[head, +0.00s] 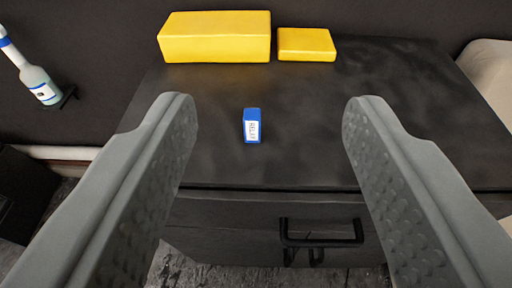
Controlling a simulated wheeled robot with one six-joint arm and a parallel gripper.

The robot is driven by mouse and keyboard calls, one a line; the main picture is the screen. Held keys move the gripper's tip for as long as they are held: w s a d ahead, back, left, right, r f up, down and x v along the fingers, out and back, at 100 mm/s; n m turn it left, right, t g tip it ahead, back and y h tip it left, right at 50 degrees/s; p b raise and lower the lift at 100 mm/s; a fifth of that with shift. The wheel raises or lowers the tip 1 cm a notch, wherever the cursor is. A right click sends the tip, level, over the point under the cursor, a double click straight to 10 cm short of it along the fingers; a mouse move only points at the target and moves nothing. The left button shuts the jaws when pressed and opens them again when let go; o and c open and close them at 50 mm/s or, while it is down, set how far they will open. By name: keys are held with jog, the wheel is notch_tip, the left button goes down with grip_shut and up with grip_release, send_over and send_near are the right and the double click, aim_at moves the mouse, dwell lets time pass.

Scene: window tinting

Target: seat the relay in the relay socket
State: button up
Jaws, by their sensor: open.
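The relay (252,126) is a small blue block with a white label that bears dark lettering. My gripper (270,108) is wide open, with one grey finger on each side of the picture. The relay shows between the fingers, a little left of the middle, and neither finger touches it. Nothing is held. I cannot make out a relay socket in this view.
A large yellow block (215,37) and a smaller yellow block (306,44) lie at the back of the cabinet top. A black drawer handle (321,240) sticks out in front. A bottle (41,85) hangs at the left. The top around the relay is clear.

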jog(key=w+f+g, duration=0.2)
jog(key=w+g, duration=0.4)
jog(key=w, duration=0.5)
jog(key=g, duration=0.9)
send_over(252, 114)
jog(key=w, duration=0.1)
notch_tip(252, 114, down, 4)
notch_tip(252, 114, down, 12)
jog(key=shift+a+f, duration=0.1)
jog(key=shift+s+f, duration=0.25)
jog(key=shift+f, duration=1.05)
jog(key=shift+s+f, duration=0.2)
jog(key=shift+f, duration=1.1)
grip_shut()
jog(key=shift+r, duration=0.1)
